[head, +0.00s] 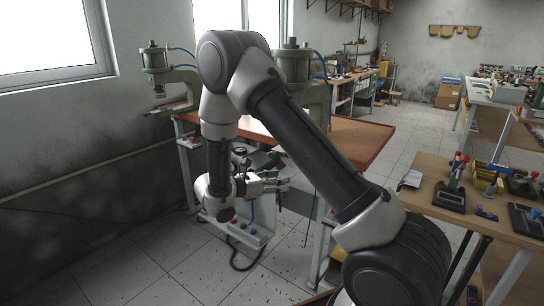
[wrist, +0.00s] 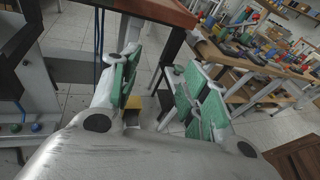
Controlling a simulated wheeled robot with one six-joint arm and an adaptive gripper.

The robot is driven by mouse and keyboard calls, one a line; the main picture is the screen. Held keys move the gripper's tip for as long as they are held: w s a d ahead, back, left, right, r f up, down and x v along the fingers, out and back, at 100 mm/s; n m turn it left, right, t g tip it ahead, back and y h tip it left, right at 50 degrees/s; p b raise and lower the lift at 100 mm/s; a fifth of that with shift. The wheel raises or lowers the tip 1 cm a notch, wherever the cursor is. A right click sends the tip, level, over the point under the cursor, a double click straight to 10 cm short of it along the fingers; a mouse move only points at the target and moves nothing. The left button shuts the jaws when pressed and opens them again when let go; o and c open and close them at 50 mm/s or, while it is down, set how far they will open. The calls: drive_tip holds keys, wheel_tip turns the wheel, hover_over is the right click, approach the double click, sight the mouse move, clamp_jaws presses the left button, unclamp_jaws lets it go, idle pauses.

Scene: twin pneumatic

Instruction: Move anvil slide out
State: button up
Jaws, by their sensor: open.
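Two green pneumatic presses stand at the workbench (head: 362,137). The left press (head: 185,85) is by the wall, with a flat ledge (head: 165,108) sticking out under its head. I cannot tell whether this ledge is the anvil slide. The right press (head: 318,95) is partly hidden behind my arm, and its lower front is covered. My gripper (head: 276,185) is below bench-top height, in front of the bench and apart from both presses. In the wrist view my gripper (wrist: 160,88) is open, its green-padded fingers spread, with nothing between them.
A control box (head: 240,230) with coloured buttons sits low below the bench, close to my gripper. The bench edge (wrist: 160,10) shows above the fingers in the wrist view. A wooden table (head: 480,205) with toggle clamps stands at the right. Tiled floor lies open at the left front.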

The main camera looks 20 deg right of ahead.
sight(270, 156)
drive_tip(key=w+a+r+n+t, duration=0.4)
drive_tip(key=w+r+t, duration=0.1)
drive_tip(key=w, duration=0.2)
drive_tip(key=shift+h, duration=0.3)
drive_tip(key=x, duration=0.7)
drive_tip(key=shift+w+d+f, duration=0.15)
drive_tip(key=shift+w, duration=0.1)
clamp_jaws()
